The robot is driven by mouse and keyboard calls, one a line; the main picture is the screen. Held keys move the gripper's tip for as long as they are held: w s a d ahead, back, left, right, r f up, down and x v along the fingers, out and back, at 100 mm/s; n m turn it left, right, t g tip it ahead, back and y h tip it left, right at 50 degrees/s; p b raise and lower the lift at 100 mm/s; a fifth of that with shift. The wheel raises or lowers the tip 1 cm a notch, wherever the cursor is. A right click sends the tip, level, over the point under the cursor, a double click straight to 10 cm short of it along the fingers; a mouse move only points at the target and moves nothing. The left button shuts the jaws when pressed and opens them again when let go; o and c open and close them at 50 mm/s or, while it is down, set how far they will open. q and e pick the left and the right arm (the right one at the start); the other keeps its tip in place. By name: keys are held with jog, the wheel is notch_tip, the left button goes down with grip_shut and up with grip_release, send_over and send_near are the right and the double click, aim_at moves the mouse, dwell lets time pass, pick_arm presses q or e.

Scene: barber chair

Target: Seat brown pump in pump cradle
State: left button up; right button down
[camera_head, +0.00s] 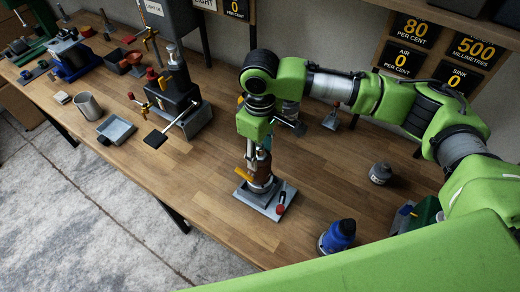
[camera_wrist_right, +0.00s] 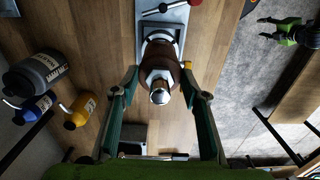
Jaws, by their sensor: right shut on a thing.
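The brown pump (camera_head: 262,173) is upright at the pump cradle (camera_head: 249,199), a grey plate with a red-handled lever. Its lower end is over the plate's round seat; I cannot tell whether it is fully down. In the right wrist view the brown pump (camera_wrist_right: 158,60) shows end-on with a metal tip, and the cradle (camera_wrist_right: 170,22) lies behind it. My right gripper (camera_head: 262,156) is shut on the pump from above. In the wrist view its fingers (camera_wrist_right: 160,88) are on either side of the pump. My left gripper is not seen for certain.
A blue pump-like thing (camera_head: 340,235) and a grey one (camera_head: 380,174) stand right of the cradle. A black press-like device (camera_head: 178,95), a grey tray (camera_head: 116,128) and a metal cup (camera_head: 88,106) are to the left. The bench in front of the cradle is clear.

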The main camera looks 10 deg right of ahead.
aim_at(260, 162)
jog(key=shift+f+b, duration=0.4)
jog(key=shift+f, duration=1.45)
jog(key=c, duration=1.1)
grip_release()
jog(key=shift+s+f, duration=0.1)
jog(key=shift+s, duration=0.05)
notch_tip(260, 162, up, 12)
jog(key=shift+r, duration=0.1)
